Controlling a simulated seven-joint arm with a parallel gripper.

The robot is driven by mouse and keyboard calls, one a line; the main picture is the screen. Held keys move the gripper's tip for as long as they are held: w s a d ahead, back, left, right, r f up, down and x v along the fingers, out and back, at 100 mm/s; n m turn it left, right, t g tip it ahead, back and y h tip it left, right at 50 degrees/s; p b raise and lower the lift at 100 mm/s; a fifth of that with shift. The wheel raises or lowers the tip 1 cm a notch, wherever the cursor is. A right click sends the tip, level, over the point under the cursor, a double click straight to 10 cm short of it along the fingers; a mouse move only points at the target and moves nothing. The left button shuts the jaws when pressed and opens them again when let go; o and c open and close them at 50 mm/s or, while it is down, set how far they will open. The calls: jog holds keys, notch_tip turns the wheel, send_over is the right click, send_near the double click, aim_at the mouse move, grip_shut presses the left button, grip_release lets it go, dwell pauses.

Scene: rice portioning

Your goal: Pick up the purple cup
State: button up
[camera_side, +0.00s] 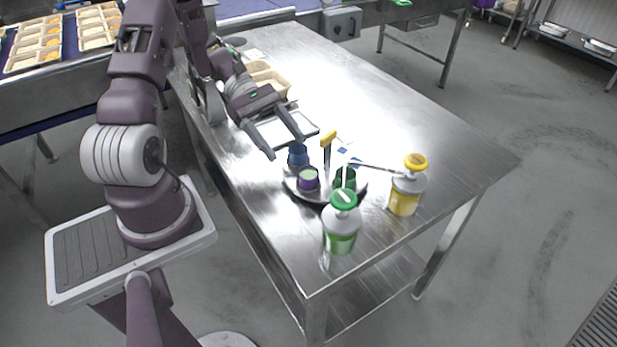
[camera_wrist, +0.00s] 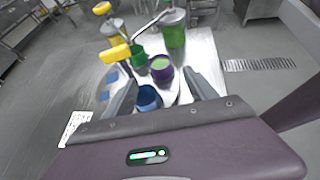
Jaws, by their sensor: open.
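The purple cup (camera_side: 309,185) stands upright on a round dark carrier (camera_side: 318,199) and holds something pale green. In the wrist view the purple cup (camera_wrist: 162,78) lies just beyond and between my fingertips. My gripper (camera_side: 286,147) is open and empty, above and to the left of the cups in the side view. It also shows in the wrist view (camera_wrist: 160,77). The blue cup (camera_side: 297,159) is nearest my fingers and appears between them in the wrist view (camera_wrist: 148,98). A green cup (camera_side: 346,181) stands right of the purple one in the side view.
A post with a yellow handle (camera_side: 328,137) rises from the carrier, close to the cups. A green pump bottle (camera_side: 341,232) and a yellow pump bottle (camera_side: 404,198) stand to the right. Beige trays (camera_side: 268,78) lie behind my gripper. The far metal table (camera_side: 390,105) is clear.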

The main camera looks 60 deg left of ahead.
aim_at(303, 168)
jog(key=x, duration=0.9)
jog(key=shift+d+f, duration=0.15)
jog(key=shift+d, duration=0.15)
grip_shut()
